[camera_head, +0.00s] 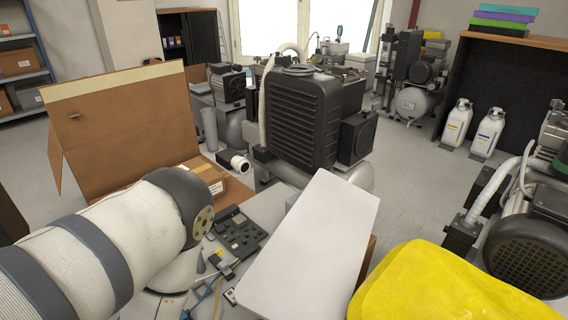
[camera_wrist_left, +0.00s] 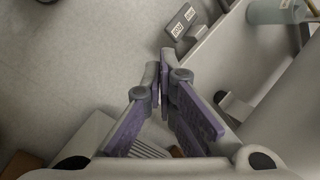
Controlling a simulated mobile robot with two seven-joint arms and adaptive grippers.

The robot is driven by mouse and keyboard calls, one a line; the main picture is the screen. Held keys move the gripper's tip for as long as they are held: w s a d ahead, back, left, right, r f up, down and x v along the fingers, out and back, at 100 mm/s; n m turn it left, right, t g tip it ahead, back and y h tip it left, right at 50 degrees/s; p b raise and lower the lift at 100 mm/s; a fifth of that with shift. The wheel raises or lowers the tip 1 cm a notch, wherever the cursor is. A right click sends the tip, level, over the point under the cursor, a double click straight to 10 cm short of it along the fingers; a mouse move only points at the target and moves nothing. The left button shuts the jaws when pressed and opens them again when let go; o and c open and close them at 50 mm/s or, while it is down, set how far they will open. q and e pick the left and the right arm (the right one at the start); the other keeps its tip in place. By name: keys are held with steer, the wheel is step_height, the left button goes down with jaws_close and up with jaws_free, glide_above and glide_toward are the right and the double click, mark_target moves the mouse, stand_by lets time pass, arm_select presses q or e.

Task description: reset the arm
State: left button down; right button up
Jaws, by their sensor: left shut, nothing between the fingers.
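My left arm (camera_head: 110,245) comes in from the left of the head view, a white sleeve with dark grey bands, and reaches over the cluttered work surface. Its gripper cannot be made out in the head view. In the left wrist view my left gripper (camera_wrist_left: 161,86) is shut, its purple-padded fingers meeting at the tips with nothing between them. Pale grey floor shows beyond the fingers. My right gripper is in neither view.
A large black compressor (camera_head: 305,115) stands mid-scene, beside an open cardboard box (camera_head: 125,115). A white panel (camera_head: 310,250) and a yellow object (camera_head: 440,285) lie in front. Another compressor (camera_head: 530,250) is at right. Open floor (camera_head: 420,190) lies between the compressors.

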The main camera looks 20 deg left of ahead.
arm_select(q)
steer(key=s+d+r+m+g+h, duration=0.2)
steer(key=s+d, duration=0.2)
steer(key=s, duration=0.6)
steer(key=s+d+r+m+g+h, duration=0.1)
steer(key=s+d+r+m+g, duration=0.15)
steer(key=s, duration=0.75)
steer(key=w+r+t+p, duration=0.3)
steer(key=w+r+p, duration=0.3)
steer(key=r+p, duration=0.3)
steer(key=w+r+t+p, duration=0.3)
steer(key=w+r+p, duration=0.3)
steer(key=r+p, duration=0.4)
steer(key=shift+w+d+n+p, duration=0.35)
steer(key=shift+w+d+p, duration=0.05)
steer(key=shift+p, duration=0.4)
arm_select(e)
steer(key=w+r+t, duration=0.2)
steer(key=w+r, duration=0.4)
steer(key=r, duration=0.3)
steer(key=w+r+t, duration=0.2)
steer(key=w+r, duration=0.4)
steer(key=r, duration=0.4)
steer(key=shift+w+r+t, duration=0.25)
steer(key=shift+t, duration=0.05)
arm_select(q)
steer(key=shift+r, duration=0.1)
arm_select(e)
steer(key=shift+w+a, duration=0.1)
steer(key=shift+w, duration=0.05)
